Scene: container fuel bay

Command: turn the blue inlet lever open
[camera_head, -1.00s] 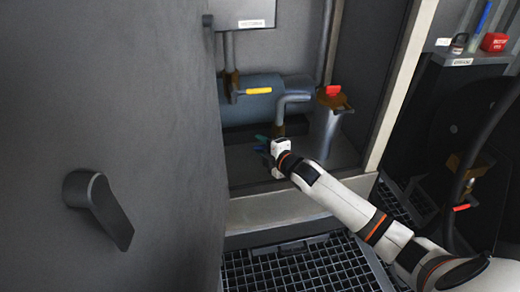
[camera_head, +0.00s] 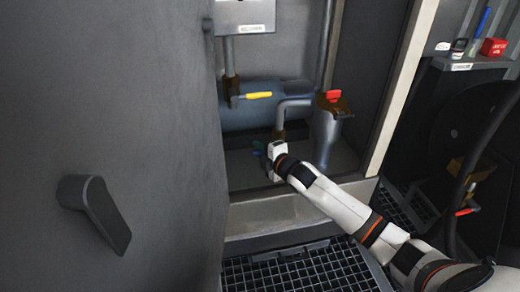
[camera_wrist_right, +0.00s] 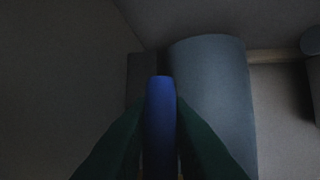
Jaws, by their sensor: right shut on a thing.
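The blue inlet lever (camera_wrist_right: 160,122) shows in the right wrist view, upright in the picture between the two dark green fingers of my right gripper (camera_wrist_right: 160,150). The fingers are shut on it from both sides. In the head view my right gripper (camera_head: 262,149) reaches into the bay, low in front of the blue-grey cylinder (camera_head: 240,115); the lever there is too small and covered to make out clearly. The cylinder also shows behind the lever in the right wrist view (camera_wrist_right: 215,90). My left gripper is not in view.
A yellow lever (camera_head: 258,95) and a red lever (camera_head: 333,96) sit on pipework above my right gripper. A grey door (camera_head: 120,110) with a handle (camera_head: 98,212) stands at the left. A floor grating (camera_head: 300,272) lies in front. A shelf with a red box (camera_head: 493,47) is at the right.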

